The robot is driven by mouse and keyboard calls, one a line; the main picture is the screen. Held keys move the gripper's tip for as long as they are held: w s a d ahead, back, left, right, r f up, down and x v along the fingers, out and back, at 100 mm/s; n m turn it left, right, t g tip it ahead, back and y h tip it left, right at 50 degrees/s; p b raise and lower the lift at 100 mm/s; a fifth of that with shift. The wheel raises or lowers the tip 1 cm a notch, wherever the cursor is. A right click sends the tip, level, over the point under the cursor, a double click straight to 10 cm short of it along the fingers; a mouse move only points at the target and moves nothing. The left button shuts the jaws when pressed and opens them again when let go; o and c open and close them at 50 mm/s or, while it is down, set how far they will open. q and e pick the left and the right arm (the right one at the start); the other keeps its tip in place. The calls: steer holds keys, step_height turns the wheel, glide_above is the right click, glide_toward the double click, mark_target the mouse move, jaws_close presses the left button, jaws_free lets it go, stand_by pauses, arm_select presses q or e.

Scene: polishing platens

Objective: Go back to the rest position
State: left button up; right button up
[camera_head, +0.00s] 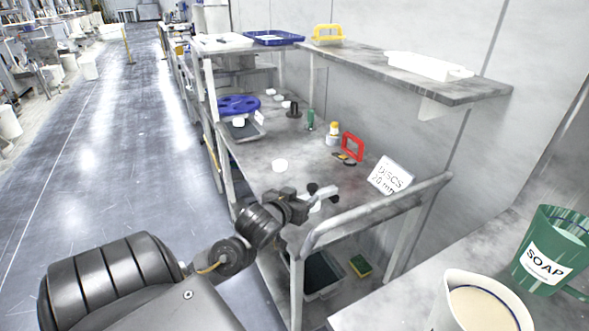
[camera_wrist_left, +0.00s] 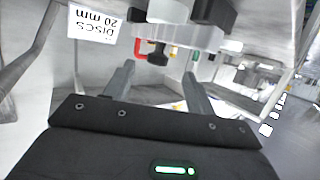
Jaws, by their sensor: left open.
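My left arm comes in from the lower left in the head view. Its gripper (camera_head: 318,197) is over the near end of the grey cart's worktop (camera_head: 262,178), close to the cart's rail (camera_head: 380,212). In the left wrist view the two grey fingers of the left gripper (camera_wrist_left: 160,88) stand apart, with nothing seen held between them. A pale bar with dark knobs (camera_wrist_left: 165,38) shows beyond the fingers; I cannot tell what it is. My right gripper is not in view.
A white "DISCS 20 mm" sign (camera_head: 391,176), a red-handled object (camera_head: 352,147), a green bottle (camera_head: 310,119) and a blue disc (camera_head: 238,105) are on the cart. A green SOAP jug (camera_head: 545,250) and a cream pitcher (camera_head: 478,305) stand at right. The left aisle is open floor.

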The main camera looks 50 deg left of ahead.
arm_select(q)
steer(key=v, duration=0.4)
steer(key=shift+d+p, duration=0.15)
steer(key=shift+p, duration=0.2)
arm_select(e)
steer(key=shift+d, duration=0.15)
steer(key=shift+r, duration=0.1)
